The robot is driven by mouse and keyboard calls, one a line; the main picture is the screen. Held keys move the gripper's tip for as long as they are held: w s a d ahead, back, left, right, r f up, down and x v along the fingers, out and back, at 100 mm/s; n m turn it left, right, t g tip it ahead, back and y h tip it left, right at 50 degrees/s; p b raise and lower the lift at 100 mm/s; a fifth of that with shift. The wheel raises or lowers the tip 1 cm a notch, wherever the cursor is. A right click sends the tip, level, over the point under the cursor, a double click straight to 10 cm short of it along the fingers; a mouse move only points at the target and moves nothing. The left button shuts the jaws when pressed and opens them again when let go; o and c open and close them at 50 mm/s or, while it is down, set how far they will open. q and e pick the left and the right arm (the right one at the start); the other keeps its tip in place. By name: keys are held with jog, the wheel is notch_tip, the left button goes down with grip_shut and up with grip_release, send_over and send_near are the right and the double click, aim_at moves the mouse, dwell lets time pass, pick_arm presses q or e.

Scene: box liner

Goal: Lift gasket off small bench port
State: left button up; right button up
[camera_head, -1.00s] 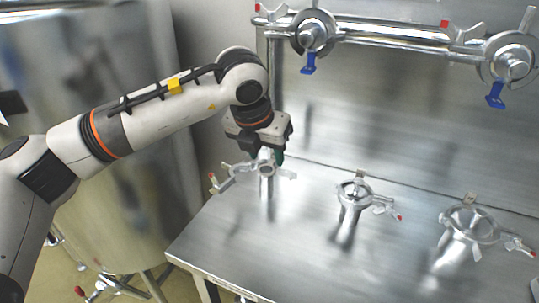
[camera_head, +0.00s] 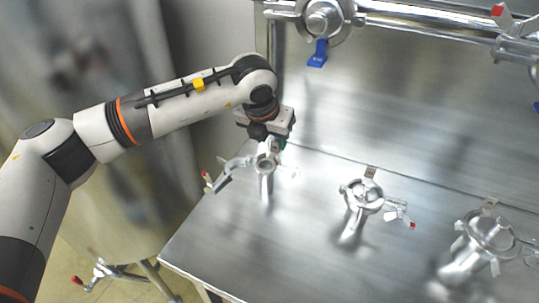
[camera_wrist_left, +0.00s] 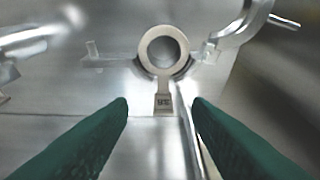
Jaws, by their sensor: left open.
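The small bench port (camera_head: 266,165) is a narrow metal stub standing at the left back of the steel bench, with an opened clamp around or beside it. In the left wrist view a pale ring, seemingly the gasket (camera_wrist_left: 146,50), lies on the port's round mouth. A narrow tab with a dark label (camera_wrist_left: 163,102) extends from the ring towards my fingers. My left gripper (camera_head: 277,143) is close behind the port; its green fingers (camera_wrist_left: 160,106) are open, one on each side of the tab, with nothing between them visibly gripped. My right gripper is out of view.
A middle port (camera_head: 350,222) and a larger right port (camera_head: 462,262) stand on the bench (camera_head: 290,255), each with a clamp. A large tank (camera_head: 120,215) stands at left. The bench front is clear.

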aim_at(275, 147)
pick_arm(q)
jog(key=p+x, duration=0.1)
jog(key=x, duration=0.1)
jog(key=w+x, duration=0.1)
jog(key=x, duration=0.1)
jog(key=shift+p, duration=0.35)
jog(key=shift+w+d+f, duration=0.1)
jog(key=shift+w+f, duration=0.05)
jog(key=shift+f, duration=0.2)
grip_shut()
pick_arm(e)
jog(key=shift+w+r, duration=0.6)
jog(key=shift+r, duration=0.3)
